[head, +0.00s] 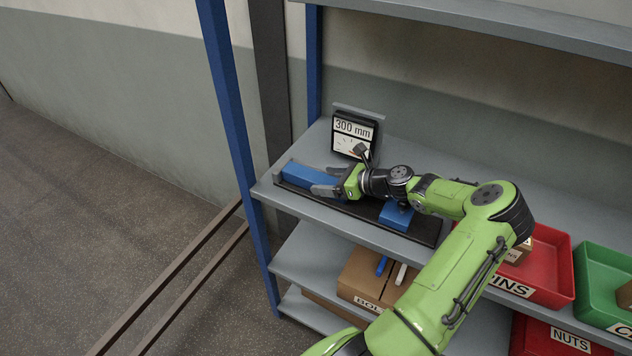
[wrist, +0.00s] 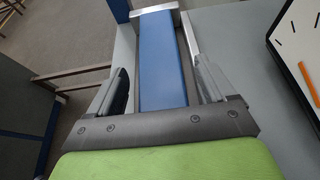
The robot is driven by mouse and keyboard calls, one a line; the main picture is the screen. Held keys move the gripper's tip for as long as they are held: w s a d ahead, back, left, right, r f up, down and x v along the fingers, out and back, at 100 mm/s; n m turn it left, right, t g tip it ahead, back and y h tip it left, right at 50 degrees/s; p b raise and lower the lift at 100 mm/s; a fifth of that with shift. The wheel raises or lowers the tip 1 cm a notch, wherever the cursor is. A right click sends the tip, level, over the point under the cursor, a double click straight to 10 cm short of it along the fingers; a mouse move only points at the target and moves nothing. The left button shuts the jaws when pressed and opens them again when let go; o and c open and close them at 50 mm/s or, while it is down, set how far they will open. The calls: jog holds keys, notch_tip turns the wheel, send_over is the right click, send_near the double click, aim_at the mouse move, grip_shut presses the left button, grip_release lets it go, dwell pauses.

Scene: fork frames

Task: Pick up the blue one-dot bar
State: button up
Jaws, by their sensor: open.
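A long blue bar (head: 302,174) lies in a dark tray-like fixture (head: 425,231) at the left end of the shelf. In the wrist view the bar (wrist: 161,58) runs away from me to a grey end block (wrist: 158,11). No dot shows on it, and its near end is hidden by my gripper. My gripper (head: 333,181) is open, its fingers on either side of the bar with a gap at each side in the wrist view (wrist: 161,80). I cannot tell whether the fingers reach below the bar's top. A second blue block (head: 396,216) sits farther right, under my arm.
A gauge panel marked 300 mm (head: 355,136) stands behind the fixture, close to my gripper. A blue shelf post (head: 228,95) rises at the left. A red PINS bin (head: 555,268) and a green bin (head: 592,283) stand right. A cardboard box (head: 362,282) is below.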

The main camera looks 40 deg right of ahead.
jog(key=c, duration=1.3)
notch_tip(320, 180, up, 28)
jog(key=p, duration=0.4)
jog(key=shift+r, duration=0.1)
